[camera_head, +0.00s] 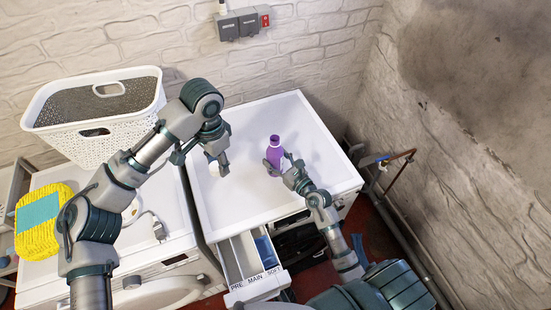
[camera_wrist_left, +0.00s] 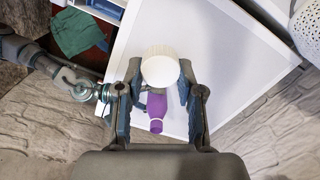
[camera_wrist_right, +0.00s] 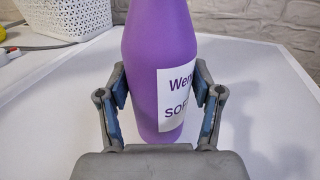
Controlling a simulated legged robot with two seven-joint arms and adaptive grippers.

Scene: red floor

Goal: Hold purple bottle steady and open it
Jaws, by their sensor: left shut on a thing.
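The purple bottle (camera_head: 274,153) stands upright on the white machine top (camera_head: 238,200). It has a white label in the right wrist view (camera_wrist_right: 160,60), and its neck has no cap on it. My right gripper (camera_head: 279,164) is around the bottle's body, a finger against each side; the fingers also show in the right wrist view (camera_wrist_right: 160,88). My left gripper (camera_head: 219,165) is to the left of the bottle, above the top, shut on a round white ridged cap (camera_wrist_left: 160,68). The bottle also shows beyond the cap in the left wrist view (camera_wrist_left: 156,108).
A white laundry basket (camera_head: 95,140) stands at the back left. An open detergent drawer (camera_head: 250,262) juts from the front. A brick wall (camera_head: 320,50) runs behind. The machine top's right side is clear.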

